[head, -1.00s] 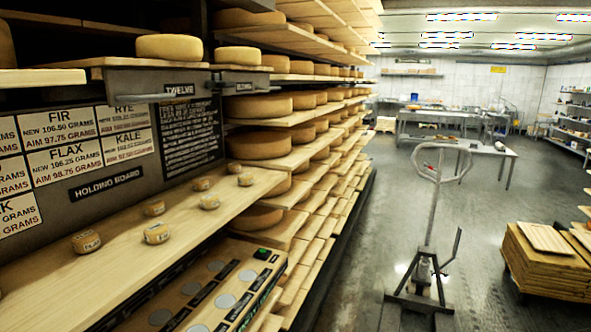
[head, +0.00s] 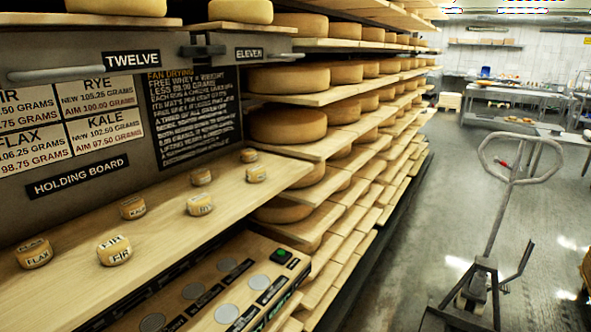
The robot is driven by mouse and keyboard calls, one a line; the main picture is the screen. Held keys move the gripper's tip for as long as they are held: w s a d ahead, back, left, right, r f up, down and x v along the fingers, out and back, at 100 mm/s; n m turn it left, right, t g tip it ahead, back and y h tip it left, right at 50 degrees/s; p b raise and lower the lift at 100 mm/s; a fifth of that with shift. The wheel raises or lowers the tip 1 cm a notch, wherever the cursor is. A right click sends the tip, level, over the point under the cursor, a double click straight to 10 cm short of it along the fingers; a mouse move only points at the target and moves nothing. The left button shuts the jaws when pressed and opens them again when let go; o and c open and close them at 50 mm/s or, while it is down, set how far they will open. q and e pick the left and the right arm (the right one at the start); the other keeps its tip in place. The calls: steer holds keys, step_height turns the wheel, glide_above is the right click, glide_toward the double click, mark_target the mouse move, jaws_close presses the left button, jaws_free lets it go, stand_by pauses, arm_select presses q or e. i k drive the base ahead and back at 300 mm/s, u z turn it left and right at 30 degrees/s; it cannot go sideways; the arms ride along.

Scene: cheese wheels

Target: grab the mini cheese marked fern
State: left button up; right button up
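Several mini cheeses stand on a pale wooden board (head: 165,240) in the head view. The nearest read FLAX (head: 34,254) and FIR (head: 114,252). Behind them are a mini cheese reading KALE (head: 133,209) and one whose short label is hard to read (head: 200,206). Farther back are a mini cheese at the wall (head: 201,177), one near the right edge (head: 256,174) and a far one (head: 249,156); their labels are too small to read. I cannot make out which is marked fern. Neither gripper is in view.
Below the board is a panel with round grey discs and a green-lit box (head: 282,256). Shelves of large cheese wheels (head: 288,125) run back to the right. A metal trolley with a ring handle (head: 490,230) stands on the grey floor (head: 400,250) at right.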

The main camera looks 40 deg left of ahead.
mark_target(255, 175)
steer(key=u, duration=0.4)
steer(key=i, duration=1)
steer(key=u, duration=0.5)
